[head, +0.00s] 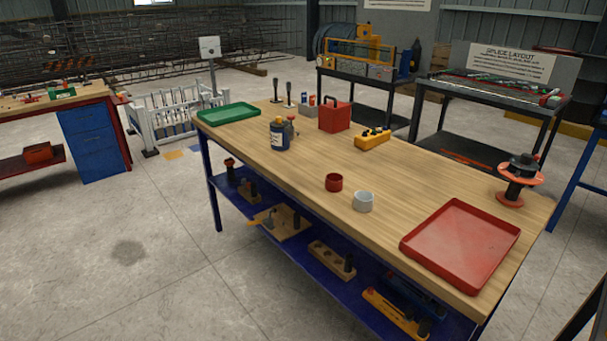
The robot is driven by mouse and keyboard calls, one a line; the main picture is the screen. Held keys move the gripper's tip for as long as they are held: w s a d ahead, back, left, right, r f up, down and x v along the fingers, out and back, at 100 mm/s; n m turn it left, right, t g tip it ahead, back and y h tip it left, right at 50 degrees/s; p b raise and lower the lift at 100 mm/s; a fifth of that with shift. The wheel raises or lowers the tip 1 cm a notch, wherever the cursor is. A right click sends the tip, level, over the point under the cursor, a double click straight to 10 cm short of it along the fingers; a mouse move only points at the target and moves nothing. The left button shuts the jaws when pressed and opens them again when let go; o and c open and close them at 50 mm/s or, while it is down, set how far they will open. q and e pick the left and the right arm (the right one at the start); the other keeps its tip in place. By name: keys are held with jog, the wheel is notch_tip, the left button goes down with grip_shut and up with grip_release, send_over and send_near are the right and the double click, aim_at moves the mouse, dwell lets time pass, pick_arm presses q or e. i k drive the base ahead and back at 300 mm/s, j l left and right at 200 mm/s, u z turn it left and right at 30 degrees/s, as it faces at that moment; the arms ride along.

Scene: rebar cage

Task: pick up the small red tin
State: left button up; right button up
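The small red tin (334,183) stands upright on the wooden workbench (265,162), near its front edge and around the middle of its length. A white-grey tin (363,202) of similar size stands just to its right, with a small gap between them. Nothing covers the red tin. Neither of my grippers shows in the head view.
A red tray (461,244) and a black-orange spool (518,180) are at the right end. A blue bottle (280,134), red box (335,116), yellow block (372,139) and green tray (228,113) stand farther back. A blue lower shelf (294,251) holds tools. Floor in front is clear.

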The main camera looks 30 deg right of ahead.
aim_at(334, 183)
jog(key=i+j+z, duration=0.1)
jog(key=i+z, duration=0.3)
jog(key=i+j+z, duration=0.55)
jog(key=i+z, duration=0.2)
